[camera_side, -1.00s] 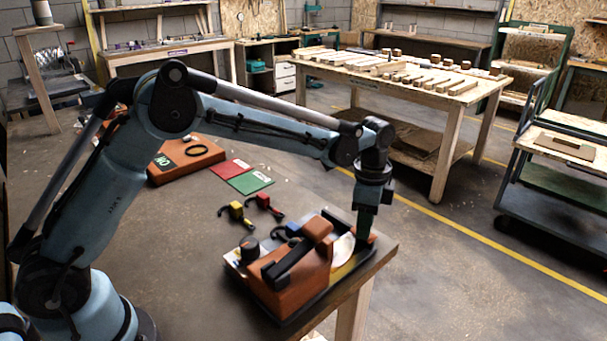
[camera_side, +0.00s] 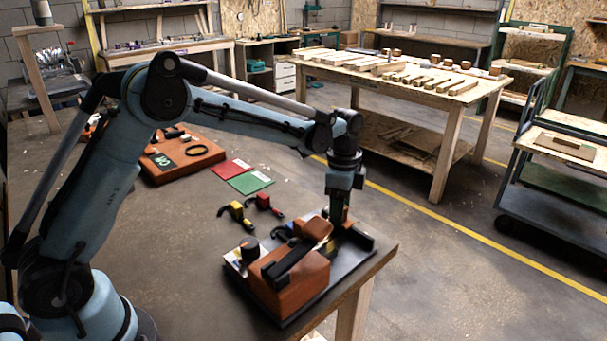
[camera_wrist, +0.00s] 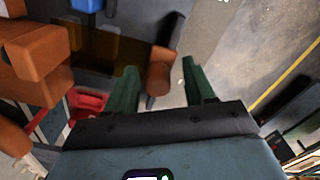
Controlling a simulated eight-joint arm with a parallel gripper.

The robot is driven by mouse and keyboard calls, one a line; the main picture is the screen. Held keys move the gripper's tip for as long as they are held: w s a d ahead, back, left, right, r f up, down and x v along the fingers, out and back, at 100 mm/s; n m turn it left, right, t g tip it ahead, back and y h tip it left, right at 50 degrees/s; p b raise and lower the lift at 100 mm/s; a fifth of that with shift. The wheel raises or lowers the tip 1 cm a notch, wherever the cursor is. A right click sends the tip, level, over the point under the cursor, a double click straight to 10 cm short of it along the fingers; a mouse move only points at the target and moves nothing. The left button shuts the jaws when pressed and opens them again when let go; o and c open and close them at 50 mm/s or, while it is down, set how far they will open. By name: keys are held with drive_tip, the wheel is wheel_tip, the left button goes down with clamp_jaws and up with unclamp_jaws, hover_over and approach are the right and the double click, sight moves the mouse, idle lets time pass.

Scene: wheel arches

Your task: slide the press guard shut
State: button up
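The press (camera_side: 300,285) is an orange-brown body with a black bar on a dark base, at the front edge of the table. Its guard is a see-through amber panel (camera_wrist: 115,52) in the wrist view, with a rounded brown handle (camera_wrist: 160,72) at its right end. My gripper (camera_side: 338,220) points down at the back right of the press. In the wrist view my green fingers (camera_wrist: 161,82) stand apart on either side of the handle, with gaps showing. The guard is hard to make out in the side view, partly hidden by the press head (camera_side: 318,228).
A black knob (camera_side: 249,250) stands at the press's left. Yellow (camera_side: 236,212) and red (camera_side: 264,201) clamp-like tools lie behind it. Red and green cards (camera_side: 250,183) and an orange board (camera_side: 180,160) lie farther back. The table edge is close on the right.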

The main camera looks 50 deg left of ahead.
drive_tip(key=shift+d, duration=0.1)
wheel_tip(320, 180, up, 12)
idle(0.7)
drive_tip(key=s+a+r+n+t, duration=0.2)
drive_tip(key=s+r+n+t, duration=0.15)
drive_tip(key=s+n, duration=0.45)
drive_tip(key=s+f+n+t, duration=0.1)
drive_tip(key=s+f, duration=0.1)
drive_tip(key=s, duration=0.2)
drive_tip(key=s+a+f+n+t, duration=0.1)
drive_tip(key=s+f, duration=0.1)
drive_tip(key=s, duration=0.1)
drive_tip(key=s+f+n+t, duration=0.1)
drive_tip(key=s+f+n, duration=0.1)
drive_tip(key=s, duration=0.2)
drive_tip(key=shift+s+a+f, duration=0.1)
drive_tip(key=shift+s+a, duration=0.05)
drive_tip(key=shift+s, duration=0.2)
drive_tip(key=shift+s+f+n+t, duration=0.25)
drive_tip(key=shift+f+n+t, duration=0.05)
drive_tip(key=shift+t, duration=0.05)
